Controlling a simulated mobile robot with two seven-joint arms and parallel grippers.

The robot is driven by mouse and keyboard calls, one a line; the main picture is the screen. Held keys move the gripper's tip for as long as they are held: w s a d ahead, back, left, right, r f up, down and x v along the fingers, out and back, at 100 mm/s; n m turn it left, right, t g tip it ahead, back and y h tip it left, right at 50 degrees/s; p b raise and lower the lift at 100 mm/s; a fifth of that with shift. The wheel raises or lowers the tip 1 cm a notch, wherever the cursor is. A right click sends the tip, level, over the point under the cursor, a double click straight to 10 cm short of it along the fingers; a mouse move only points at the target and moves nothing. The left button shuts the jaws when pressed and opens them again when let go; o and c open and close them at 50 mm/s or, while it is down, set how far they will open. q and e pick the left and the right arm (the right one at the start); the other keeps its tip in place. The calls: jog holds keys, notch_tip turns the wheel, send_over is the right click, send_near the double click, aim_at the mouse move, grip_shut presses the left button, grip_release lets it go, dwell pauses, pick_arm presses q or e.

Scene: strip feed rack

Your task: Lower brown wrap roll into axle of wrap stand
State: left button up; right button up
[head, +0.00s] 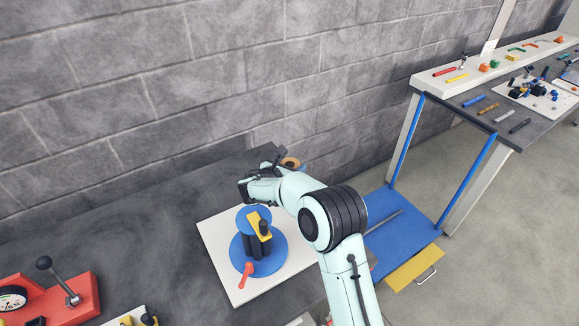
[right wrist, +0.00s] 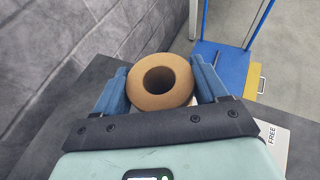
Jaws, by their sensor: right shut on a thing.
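The brown wrap roll (right wrist: 160,82) is a short tan ring with a dark open core. In the right wrist view it sits between the two blue fingers of my right gripper (right wrist: 161,84), which is shut on it. In the head view the roll (head: 290,162) shows only partly beyond my right wrist, near the dark table's far right edge. I cannot make out the wrap stand or its axle for certain; my arm, gripper and the roll cover that area. No axle shows in the roll's core. My left gripper is not in view.
A blue round-based device (head: 270,262) with black posts and a yellow lever stands on a white board (head: 222,248), close to my right arm. A red gauge unit (head: 85,294) is at lower left. A grey block wall (head: 200,80) rises behind. A blue-shelved bench stands right.

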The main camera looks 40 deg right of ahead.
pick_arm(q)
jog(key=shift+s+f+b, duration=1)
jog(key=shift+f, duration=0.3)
pick_arm(e)
jog(key=shift+f, duration=2.05)
dwell(1.2)
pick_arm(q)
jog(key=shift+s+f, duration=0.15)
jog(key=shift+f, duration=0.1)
pick_arm(e)
jog(key=shift+s+f, duration=0.15)
jog(key=shift+f, duration=0.4)
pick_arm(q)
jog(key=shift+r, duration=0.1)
pick_arm(e)
jog(key=shift+r, duration=0.65)
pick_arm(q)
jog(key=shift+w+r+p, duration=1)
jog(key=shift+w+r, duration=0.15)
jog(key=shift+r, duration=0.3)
pick_arm(e)
jog(key=shift+w+r, duration=0.2)
jog(key=shift+r, duration=1.9)
